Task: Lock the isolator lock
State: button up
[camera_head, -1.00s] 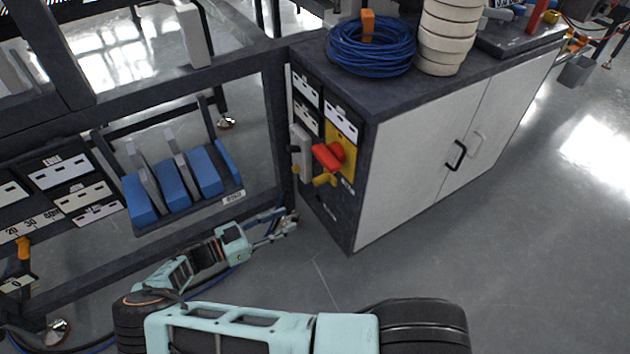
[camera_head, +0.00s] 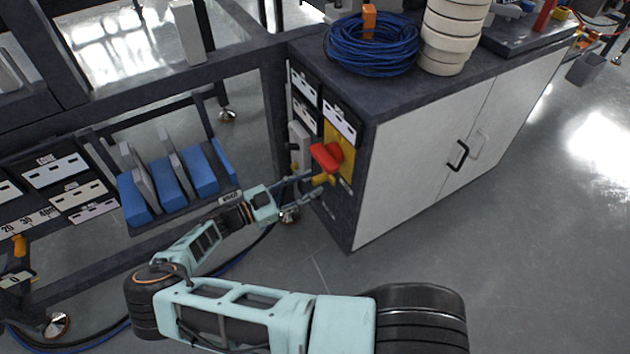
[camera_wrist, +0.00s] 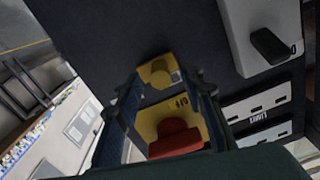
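The isolator is a yellow plate (camera_head: 346,149) with a red handle (camera_head: 326,157) on the narrow dark end of the cabinet. A small yellow lock (camera_head: 324,179) sticks out just below the red handle. In the wrist view the yellow lock (camera_wrist: 158,73) lies between my fingers, with the red handle (camera_wrist: 176,139) nearer the bottom. My gripper (camera_head: 315,187) is open at the lock, with a finger on either side of it. I cannot tell whether the fingers touch the lock.
A grey switch box (camera_head: 299,146) sits left of the isolator on the same panel. A rack with blue blocks (camera_head: 168,185) stands left of my forearm. Blue cable (camera_head: 371,46) lies on the cabinet top. The floor (camera_head: 430,250) before the cabinet doors is clear.

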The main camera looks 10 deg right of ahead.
aim_at(322, 179)
jog(key=shift+x, duration=1.25)
grip_shut()
